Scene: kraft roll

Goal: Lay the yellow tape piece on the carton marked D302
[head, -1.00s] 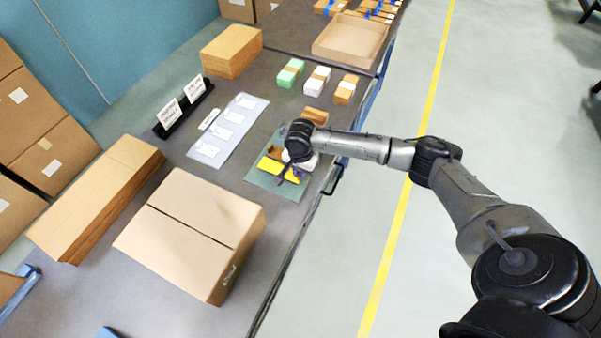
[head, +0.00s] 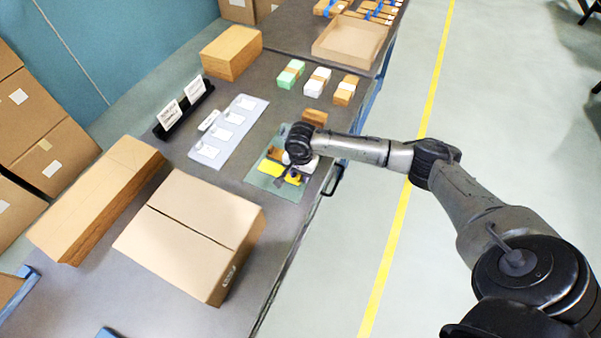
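Yellow tape (head: 270,168) lies on a green mat (head: 262,180) near the table's right edge. Another yellow patch shows just right of my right gripper (head: 283,177), which is low over the mat among the yellow. The fingers are small and partly hidden by my wrist, so I cannot tell whether they are open or touch the tape. A large closed carton (head: 185,222) stands on the table, left of and nearer than the mat. I cannot read a D302 mark on it. My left gripper is not in view.
A pale sheet with white labels (head: 228,130) and a black stand with two cards (head: 183,108) lie left of the mat. Green, white and brown bundles (head: 317,82) and an open tray (head: 350,40) are farther back.

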